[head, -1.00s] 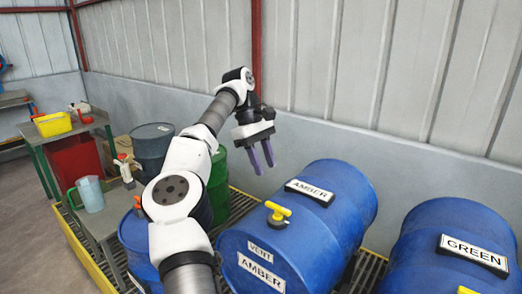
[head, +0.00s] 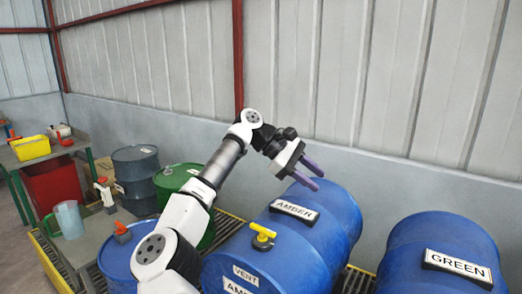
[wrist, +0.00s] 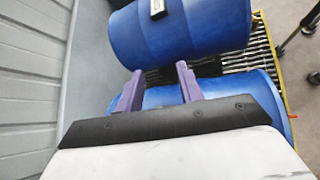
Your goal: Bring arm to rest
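My gripper (head: 311,176) is held in the air over the far end of the blue drum labelled AMBER (head: 330,214) in the head view. Its two purple fingers are spread apart with nothing between them. In the wrist view the fingers (wrist: 156,92) are also apart and empty, with blue drums behind them. My arm is bent, reaching up from the bottom of the head view and then down to the right at the wrist.
A yellow valve handle (head: 262,237) stands up from the AMBER drum. A blue drum labelled GREEN (head: 428,232) lies to the right. A green drum (head: 176,180) and a dark drum (head: 136,166) stand left. A clear jug (head: 69,220) sits on a bench. A corrugated wall (head: 400,80) is behind.

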